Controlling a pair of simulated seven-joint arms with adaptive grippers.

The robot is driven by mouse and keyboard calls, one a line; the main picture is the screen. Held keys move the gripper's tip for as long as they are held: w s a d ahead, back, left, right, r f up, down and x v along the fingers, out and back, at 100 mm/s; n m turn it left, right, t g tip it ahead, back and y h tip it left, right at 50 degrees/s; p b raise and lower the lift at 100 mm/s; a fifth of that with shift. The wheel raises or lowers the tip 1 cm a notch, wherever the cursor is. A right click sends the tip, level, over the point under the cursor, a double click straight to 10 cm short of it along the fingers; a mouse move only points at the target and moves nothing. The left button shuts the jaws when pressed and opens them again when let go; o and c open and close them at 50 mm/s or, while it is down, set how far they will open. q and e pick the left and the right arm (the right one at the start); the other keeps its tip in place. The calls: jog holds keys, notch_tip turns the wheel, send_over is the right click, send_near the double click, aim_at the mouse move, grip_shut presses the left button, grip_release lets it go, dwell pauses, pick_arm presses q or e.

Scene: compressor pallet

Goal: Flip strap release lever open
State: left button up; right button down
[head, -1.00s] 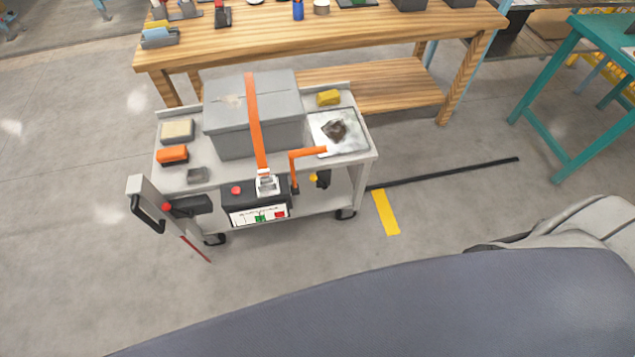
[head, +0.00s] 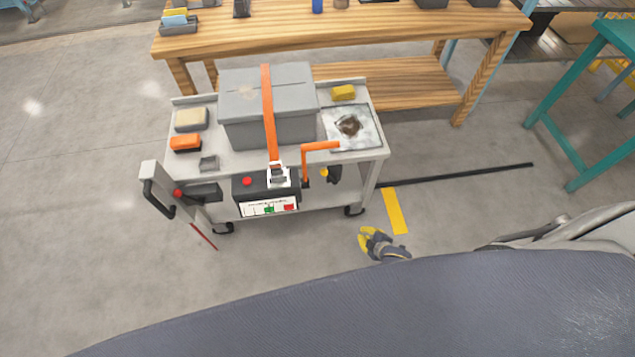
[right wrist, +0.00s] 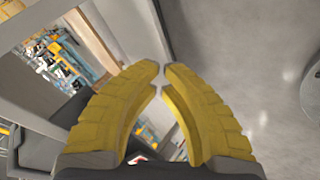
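An orange strap (head: 267,115) runs over a grey box (head: 240,110) on the cart and down to a pale metal buckle (head: 279,177) at the cart's front edge. A bent orange lever (head: 306,162) stands just right of the buckle, its top arm pointing right. I cannot tell which part is the release lever. My right gripper (head: 362,240) is low and right of the cart's front, apart from strap and lever. In the right wrist view its yellow fingertips (right wrist: 162,72) nearly meet, with nothing between them. My left gripper is not in view.
The grey cart (head: 225,170) carries an orange block (head: 185,143), a yellow block (head: 343,92) and a stained sheet (head: 350,128). A black panel (head: 265,193) with a red button sits below the buckle. A post with a black handle (head: 157,200) stands left. A wooden bench (head: 400,45) is behind.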

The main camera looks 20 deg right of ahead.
aim_at(329, 177)
jog(key=w+a+r+n+t+y, duration=0.1)
jog(key=w+a+r+n+y, duration=0.2)
jog(key=w+a+r+n, duration=0.2)
jog(key=w+a+r+n+t+y, duration=0.1)
jog(key=w+a+r+n+y, duration=0.3)
jog(key=r+n, duration=0.7)
jog(key=shift+w+a+r+t, duration=0.4)
jog(key=shift+w+a, duration=0.15)
jog(key=shift+a, duration=0.65)
jog(key=shift+w, duration=0.1)
jog(key=x, duration=1)
jog(key=shift+w+d+r, duration=0.15)
jog(key=shift+d+r, duration=0.1)
jog(key=shift+d, duration=0.3)
jog(key=shift+w+d+r, duration=0.2)
jog(key=shift+d+r, duration=0.05)
jog(key=shift+d, duration=0.25)
jog(key=shift+w+d+r, duration=0.15)
jog(key=shift+d+r, duration=0.1)
jog(key=shift+d, duration=0.3)
